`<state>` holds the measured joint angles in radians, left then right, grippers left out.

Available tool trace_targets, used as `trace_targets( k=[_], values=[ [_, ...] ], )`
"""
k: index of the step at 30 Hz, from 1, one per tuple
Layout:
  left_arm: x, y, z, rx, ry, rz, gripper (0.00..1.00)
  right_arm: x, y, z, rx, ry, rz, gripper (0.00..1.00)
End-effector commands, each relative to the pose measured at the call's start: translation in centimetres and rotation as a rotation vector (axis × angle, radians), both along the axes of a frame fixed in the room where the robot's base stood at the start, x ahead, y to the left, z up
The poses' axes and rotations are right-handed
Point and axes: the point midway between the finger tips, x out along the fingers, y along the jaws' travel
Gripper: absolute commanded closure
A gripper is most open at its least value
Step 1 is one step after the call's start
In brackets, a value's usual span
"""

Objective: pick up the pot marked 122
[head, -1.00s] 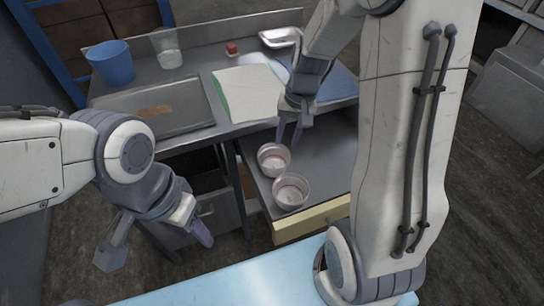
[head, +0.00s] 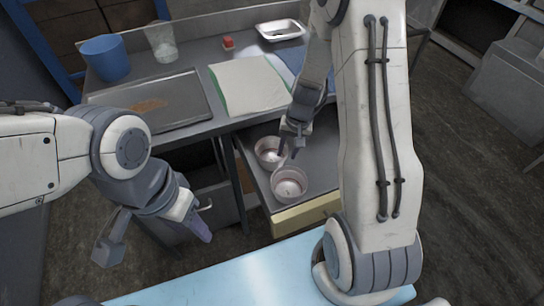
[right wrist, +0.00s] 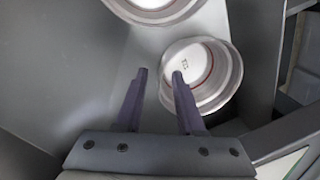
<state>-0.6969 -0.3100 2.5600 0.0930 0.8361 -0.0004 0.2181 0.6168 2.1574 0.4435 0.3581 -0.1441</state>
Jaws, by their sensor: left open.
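Two round, light metal pots sit in the open drawer; the head view shows a nearer pot (head: 289,186) and a farther pot (head: 268,154). My right gripper (head: 288,150) is pointed down at them, its fingertips near the gap between the two. In the right wrist view, my open right gripper (right wrist: 160,76) has one finger overlapping the near rim of a marked pot (right wrist: 212,82) and the other outside it. Small dark characters show on that pot's inside; I cannot read them surely. Another pot (right wrist: 155,8) is cut off at the top. My left gripper (head: 157,240) is open and empty, away from the drawer.
The drawer's yellow front (head: 305,214) stands pulled out under the counter. On the counter are a blue cup (head: 106,60), a clear glass (head: 160,43), a cloth (head: 248,84), a red block (head: 228,42) and a metal tray (head: 281,30). A light blue surface (head: 225,272) lies in front.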

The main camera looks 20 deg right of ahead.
Motion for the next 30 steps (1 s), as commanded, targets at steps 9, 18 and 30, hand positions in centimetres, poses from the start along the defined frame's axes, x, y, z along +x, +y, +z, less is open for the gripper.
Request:
trace_targets(
  k=[9, 18, 30],
  values=[
    [0.0, 0.0, -0.02, 0.0, 0.0, 0.0, 0.5, 0.06, 0.04, -0.2, 0.0, -0.001, 0.0, 0.85],
    [0.0, 0.0, -0.02, 0.0, 0.0, 0.0, 0.5, 0.04, 0.03, -0.19, 0.0, -0.001, 0.0, 1.0],
    [0.0, 0.0, -0.02, 0.0, 0.0, 0.0, 0.5, 0.02, 0.03, -0.19, 0.0, 0.0, 0.0, 1.0]
  ],
)
